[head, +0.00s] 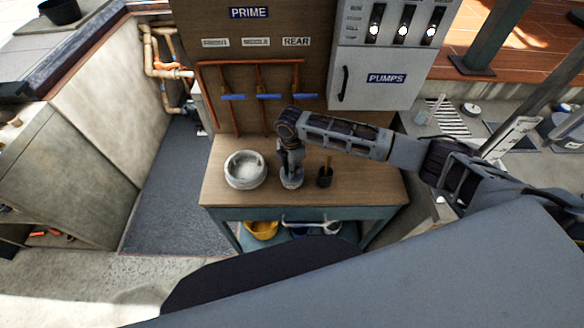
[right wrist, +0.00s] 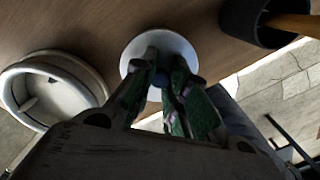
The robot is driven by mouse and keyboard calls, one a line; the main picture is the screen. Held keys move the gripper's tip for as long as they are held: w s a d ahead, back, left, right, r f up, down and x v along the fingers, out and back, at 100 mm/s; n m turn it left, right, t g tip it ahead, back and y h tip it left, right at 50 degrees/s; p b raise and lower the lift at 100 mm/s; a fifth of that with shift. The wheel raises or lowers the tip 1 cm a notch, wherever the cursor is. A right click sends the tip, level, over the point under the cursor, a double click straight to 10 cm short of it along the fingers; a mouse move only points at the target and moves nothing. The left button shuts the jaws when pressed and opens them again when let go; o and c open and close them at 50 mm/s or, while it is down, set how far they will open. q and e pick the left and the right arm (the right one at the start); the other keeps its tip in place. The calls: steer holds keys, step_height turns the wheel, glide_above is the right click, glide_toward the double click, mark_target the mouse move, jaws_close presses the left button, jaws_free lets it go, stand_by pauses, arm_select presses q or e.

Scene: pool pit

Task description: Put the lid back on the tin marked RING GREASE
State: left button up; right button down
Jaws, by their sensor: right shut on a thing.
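A round pale tin (head: 246,184) stands open on the left part of the wooden bench top; its pale inside shows, and no marking is readable. It also shows at the left in the right wrist view (right wrist: 14,96). A round whitish lid (right wrist: 136,52) is under my right gripper (right wrist: 163,80), whose green-padded fingers are shut on its small central knob. In the head view my right gripper (head: 290,168) points down over the lid (head: 291,182), to the right of the tin and apart from it. I cannot tell whether the lid touches the bench. My left gripper is out of view.
A dark pot (head: 325,180) with a wooden handle standing in it is close right of the lid. The bench (head: 222,198) has a panel with pipes and blue valve handles (head: 270,96) behind it. A yellow container (head: 261,230) sits on the shelf below.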

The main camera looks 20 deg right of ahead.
stand_by(0.5)
stand_by(0.4)
steer(key=c, duration=1.3)
jaws_free()
steer(key=shift+c, duration=0.2)
steer(key=o, duration=0.5)
steer(key=shift+p, duration=0.3)
steer(key=shift+r+p, duration=1.2)
steer(key=shift+p, duration=0.1)
steer(key=shift+r, duration=2.3)
